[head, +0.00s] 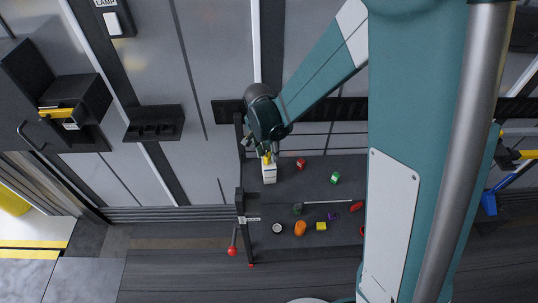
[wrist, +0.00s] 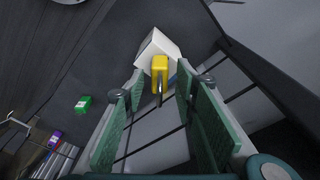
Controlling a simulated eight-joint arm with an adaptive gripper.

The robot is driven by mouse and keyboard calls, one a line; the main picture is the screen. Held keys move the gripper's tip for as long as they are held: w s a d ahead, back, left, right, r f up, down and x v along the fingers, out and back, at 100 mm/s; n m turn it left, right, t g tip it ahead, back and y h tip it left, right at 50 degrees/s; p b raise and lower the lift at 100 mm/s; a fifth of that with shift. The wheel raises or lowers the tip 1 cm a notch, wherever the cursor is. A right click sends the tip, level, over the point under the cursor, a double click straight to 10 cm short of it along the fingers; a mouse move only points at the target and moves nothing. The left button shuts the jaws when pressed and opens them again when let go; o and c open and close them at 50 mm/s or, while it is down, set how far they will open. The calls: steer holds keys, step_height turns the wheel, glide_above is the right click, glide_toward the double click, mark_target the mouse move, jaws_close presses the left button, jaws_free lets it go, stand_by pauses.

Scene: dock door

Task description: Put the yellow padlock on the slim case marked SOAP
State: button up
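The yellow padlock (head: 267,158) shows at the top of a slim white case (head: 269,174), which stands near the back left of a dark bench (head: 317,185). In the wrist view the padlock (wrist: 160,67) lies against the white case (wrist: 148,47), its shackle pointing toward me. No SOAP lettering is legible on the case. My gripper (head: 264,149) is just above the padlock. In the wrist view the green finger pads (wrist: 160,78) are spread, with gaps on both sides of the padlock. Whether the padlock fully rests on the case is hard to tell.
Nearer are a round white-rimmed item (head: 277,228), an orange item (head: 300,228), a yellow block (head: 321,226) and a purple item (head: 333,215). My arm hides the bench's right side.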

mark_target(268, 157)
steer(key=r, duration=0.6)
steer(key=s+a+r+p, duration=0.1)
steer(key=r, duration=0.2)
steer(key=shift+r, duration=0.35)
stand_by(0.6)
steer(key=s+d+r+n+t+y, duration=0.1)
steer(key=s+d+r+n+t, duration=0.25)
steer(key=s+d+r, duration=0.75)
steer(key=s+d+r+n+t, duration=0.2)
steer(key=s+d+r+n, duration=0.3)
steer(key=s+d, duration=0.4)
steer(key=shift+s+v, duration=0.25)
steer(key=shift+v, duration=0.95)
steer(key=shift+d+f+n+t, duration=0.1)
steer(key=shift+f+n+t, duration=0.1)
steer(key=shift+n+t, duration=0.05)
steer(key=shift+f+b, duration=1.2)
steer(key=shift+b, duration=0.1)
